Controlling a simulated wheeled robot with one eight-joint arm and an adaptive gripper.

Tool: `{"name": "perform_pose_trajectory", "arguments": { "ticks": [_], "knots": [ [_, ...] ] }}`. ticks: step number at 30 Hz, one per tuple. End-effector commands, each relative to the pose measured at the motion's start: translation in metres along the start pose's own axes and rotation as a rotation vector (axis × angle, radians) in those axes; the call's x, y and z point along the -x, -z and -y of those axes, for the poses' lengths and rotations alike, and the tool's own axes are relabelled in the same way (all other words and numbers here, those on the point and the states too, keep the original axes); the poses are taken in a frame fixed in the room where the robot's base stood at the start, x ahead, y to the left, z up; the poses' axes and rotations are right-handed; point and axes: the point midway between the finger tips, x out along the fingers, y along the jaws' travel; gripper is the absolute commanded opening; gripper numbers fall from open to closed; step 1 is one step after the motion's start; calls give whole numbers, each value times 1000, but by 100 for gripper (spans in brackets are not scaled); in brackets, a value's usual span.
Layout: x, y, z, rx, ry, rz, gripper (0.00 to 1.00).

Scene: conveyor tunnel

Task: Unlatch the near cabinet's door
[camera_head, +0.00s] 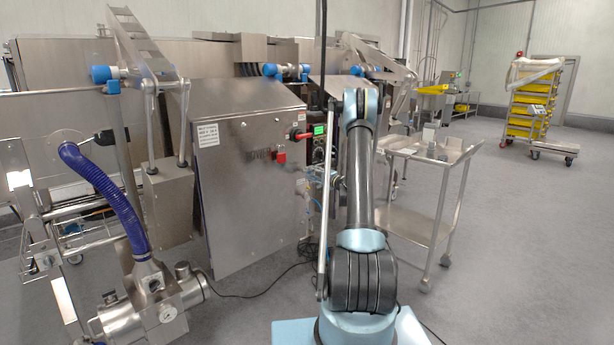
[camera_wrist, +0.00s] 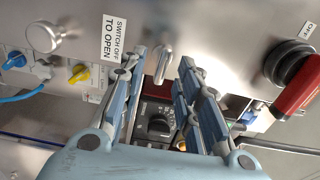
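The near cabinet (camera_head: 247,200) stands left of centre in the head view, with its grey steel door shut. A red handle (camera_head: 300,134) shows near its upper right side. In the wrist view my gripper (camera_wrist: 160,60) is open, with two blue-grey fingers apart. A small metal latch lever (camera_wrist: 163,62) appears between the fingertips, with gaps on both sides; I cannot tell the depth between them. A "SWITCH OFF TO OPEN" label (camera_wrist: 113,38) is left of it. The red handle on a black dial (camera_wrist: 298,88) is at the right.
A steel trolley (camera_head: 410,220) stands right of my arm. A blue hose (camera_head: 105,185) and pump (camera_head: 150,300) are at the left.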

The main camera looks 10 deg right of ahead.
Motion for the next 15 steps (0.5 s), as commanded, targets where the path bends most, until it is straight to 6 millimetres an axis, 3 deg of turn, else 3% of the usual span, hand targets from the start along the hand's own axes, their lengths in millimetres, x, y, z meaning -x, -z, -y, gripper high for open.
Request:
{"name": "perform_pose_trajectory", "arguments": {
  "ticks": [6,15],
  "knots": [
    [44,1,0,0,-1,-1,31],
    [75,-1,-1,0,-1,1,31]
  ]
}}
